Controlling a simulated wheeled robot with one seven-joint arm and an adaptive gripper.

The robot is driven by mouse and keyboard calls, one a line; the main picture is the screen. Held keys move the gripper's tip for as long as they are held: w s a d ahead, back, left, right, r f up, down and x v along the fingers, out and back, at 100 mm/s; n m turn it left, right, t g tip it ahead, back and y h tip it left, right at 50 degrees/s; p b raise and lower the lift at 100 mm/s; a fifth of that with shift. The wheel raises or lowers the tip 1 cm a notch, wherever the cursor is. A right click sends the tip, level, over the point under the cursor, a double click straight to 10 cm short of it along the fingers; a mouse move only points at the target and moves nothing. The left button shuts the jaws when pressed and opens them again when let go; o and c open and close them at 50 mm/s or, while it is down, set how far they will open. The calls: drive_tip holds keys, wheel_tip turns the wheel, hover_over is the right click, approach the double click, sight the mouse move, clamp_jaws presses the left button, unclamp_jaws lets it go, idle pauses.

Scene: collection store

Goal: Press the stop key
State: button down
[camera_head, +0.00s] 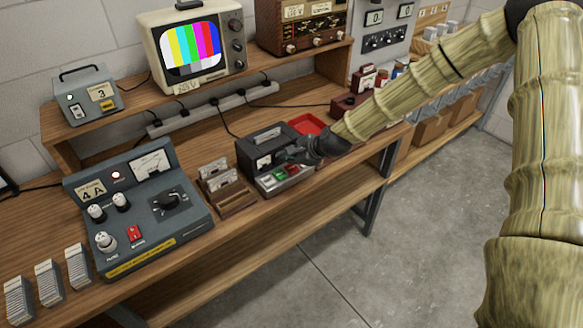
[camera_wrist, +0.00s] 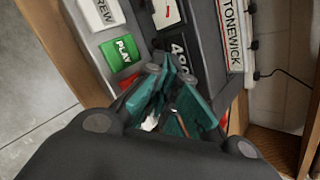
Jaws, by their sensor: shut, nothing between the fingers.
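The cassette player (camera_head: 259,147) is a dark box with a row of keys along its front on the bench. Its white REW key (camera_wrist: 101,13) and green PLAY key (camera_wrist: 122,53) show clearly in the wrist view. A red key (camera_wrist: 127,83) sits beside PLAY, partly hidden by my fingers; its label is not readable. The red key also shows in the head view (camera_head: 293,170). My gripper (camera_head: 288,157) is shut and empty, with its fingertips (camera_wrist: 160,72) over the player near the red key. I cannot tell whether they touch it.
A wooden cassette rack (camera_head: 228,191) stands left of the player, and a grey control unit (camera_head: 140,215) is further left. A red tray (camera_head: 308,124) lies behind the player. A shelf with a colour-bar television (camera_head: 192,45) rises behind.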

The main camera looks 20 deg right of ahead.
sight(290, 169)
drive_tip(key=shift+r+p, duration=1.35)
drive_tip(key=shift+r, duration=1)
drive_tip(key=shift+f, duration=0.1)
drive_tip(key=s+f+n, duration=0.1)
drive_tip(key=s+f, duration=0.1)
drive_tip(key=s+a+f+n+g, duration=0.1)
drive_tip(key=s+f, duration=0.2)
drive_tip(key=s+a+f+n, duration=0.1)
drive_tip(key=s+f, duration=0.1)
drive_tip(key=f, duration=0.1)
drive_tip(key=shift+s+a+f+g+h, duration=0.15)
drive_tip(key=shift+f+g+h, duration=0.05)
drive_tip(key=shift+g+h, duration=0.1)
drive_tip(key=s+f+n+g+h, duration=0.1)
drive_tip(key=s+f+n, duration=0.35)
drive_tip(key=s, duration=0.45)
drive_tip(key=s+f+n+g+h, duration=0.1)
drive_tip(key=s+f+n+g, duration=0.15)
drive_tip(key=s+f, duration=0.45)
drive_tip(key=s+f+n+g, duration=0.1)
drive_tip(key=s+f+n, duration=0.3)
drive_tip(key=s, duration=0.6)
drive_tip(key=s+d+f+n+g+h, duration=0.25)
drive_tip(key=s+n, duration=0.35)
drive_tip(key=s, duration=0.9)
drive_tip(key=shift+t, duration=0.4)
drive_tip(key=f+b, duration=0.5)
drive_tip(key=b, duration=0.1)
drive_tip(key=shift+w+d+f, duration=0.2)
drive_tip(key=shift+f, duration=0.2)
